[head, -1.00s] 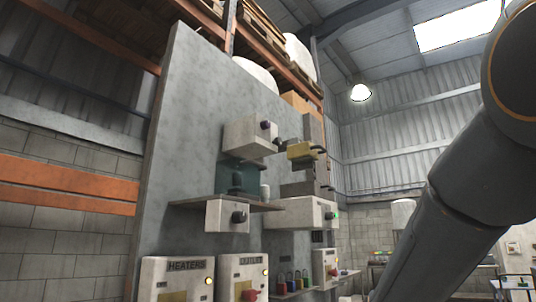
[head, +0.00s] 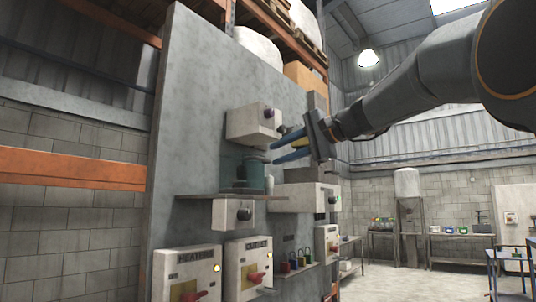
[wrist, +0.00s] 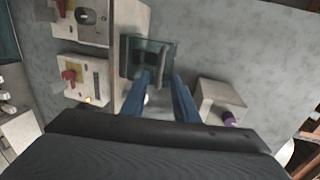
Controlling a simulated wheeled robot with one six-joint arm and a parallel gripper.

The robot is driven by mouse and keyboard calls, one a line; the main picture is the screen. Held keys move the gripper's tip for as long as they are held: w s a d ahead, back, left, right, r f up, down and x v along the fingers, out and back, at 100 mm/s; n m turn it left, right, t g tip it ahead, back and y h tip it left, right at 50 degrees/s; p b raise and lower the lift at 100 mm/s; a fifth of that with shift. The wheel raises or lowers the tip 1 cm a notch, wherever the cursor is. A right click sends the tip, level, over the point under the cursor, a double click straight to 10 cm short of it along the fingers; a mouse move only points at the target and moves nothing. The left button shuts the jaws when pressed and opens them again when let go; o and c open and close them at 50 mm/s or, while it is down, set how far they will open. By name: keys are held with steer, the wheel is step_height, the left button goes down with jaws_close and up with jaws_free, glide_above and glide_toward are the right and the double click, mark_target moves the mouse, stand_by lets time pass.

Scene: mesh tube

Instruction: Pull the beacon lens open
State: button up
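The beacon lens (head: 257,173) is a translucent teal cover above a small shelf on the grey panel. In the wrist view the teal lens (wrist: 130,66) shows with a dark bar handle (wrist: 161,60) across it. My gripper (head: 272,148) has two blue fingers, apart and empty, pointing left towards the panel just right of and above the lens. In the wrist view my gripper (wrist: 160,82) has its fingertips close to the handle, with a gap between the fingers. I cannot tell whether a fingertip touches it.
A grey box with a purple knob (head: 255,123) juts out above the lens. The shelf (head: 215,195) and another knob box (head: 232,213) are below. A white box (head: 302,196) stands lower right. Labelled switch boxes (head: 188,272) and coloured padlocks (head: 297,265) are further down.

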mark_target(265, 159)
steer(key=p+x, duration=0.1)
steer(key=x, duration=0.3)
steer(key=shift+w+a+f+p, duration=0.1)
steer(key=shift+w+a+p, duration=0.15)
steer(key=shift+a+p, duration=0.1)
jaws_close()
